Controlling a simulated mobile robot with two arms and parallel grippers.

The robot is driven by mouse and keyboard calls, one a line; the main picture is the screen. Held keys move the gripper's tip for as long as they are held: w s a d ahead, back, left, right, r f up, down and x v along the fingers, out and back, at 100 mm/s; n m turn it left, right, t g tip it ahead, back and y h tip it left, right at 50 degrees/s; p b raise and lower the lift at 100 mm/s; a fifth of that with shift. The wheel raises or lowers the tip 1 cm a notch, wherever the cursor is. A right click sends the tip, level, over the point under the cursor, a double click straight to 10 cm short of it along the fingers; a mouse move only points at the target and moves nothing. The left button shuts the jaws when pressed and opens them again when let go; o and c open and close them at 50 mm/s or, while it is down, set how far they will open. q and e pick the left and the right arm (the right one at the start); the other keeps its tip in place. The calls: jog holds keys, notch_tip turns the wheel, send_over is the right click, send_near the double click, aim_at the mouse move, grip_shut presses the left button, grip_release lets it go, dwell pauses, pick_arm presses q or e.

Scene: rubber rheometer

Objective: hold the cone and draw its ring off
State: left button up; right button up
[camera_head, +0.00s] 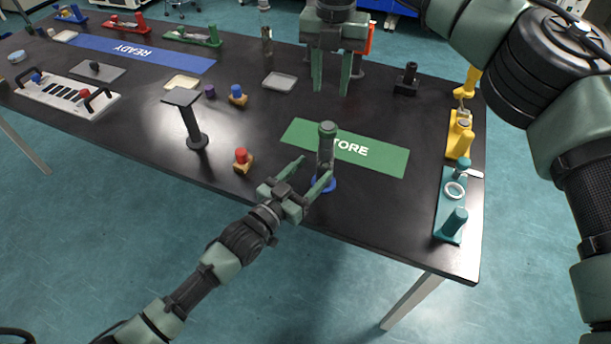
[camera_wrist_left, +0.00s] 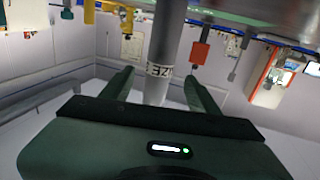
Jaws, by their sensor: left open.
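A grey upright post (camera_head: 327,145), apparently the cone, stands on a blue round foot or ring (camera_head: 324,186) at the front edge of the green STORE mat. I cannot tell if the blue part is a separate ring. My left gripper (camera_head: 316,166) is open low beside the post. In the left wrist view the post (camera_wrist_left: 167,40), with a printed white label, stands between the open fingers (camera_wrist_left: 158,85); contact is not visible. My right gripper (camera_head: 332,75) is open and empty, pointing down over the back of the table.
A teal stand (camera_head: 447,213) with a white ring (camera_head: 455,190) and a yellow stand (camera_head: 459,140) line the right edge. A red-knobbed block (camera_head: 242,160) and a black T-shaped stand (camera_head: 192,120) stand left of my left gripper. The green mat (camera_head: 385,157) is otherwise clear.

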aim_at(321, 162)
pick_arm(q)
jog(key=x, duration=0.6)
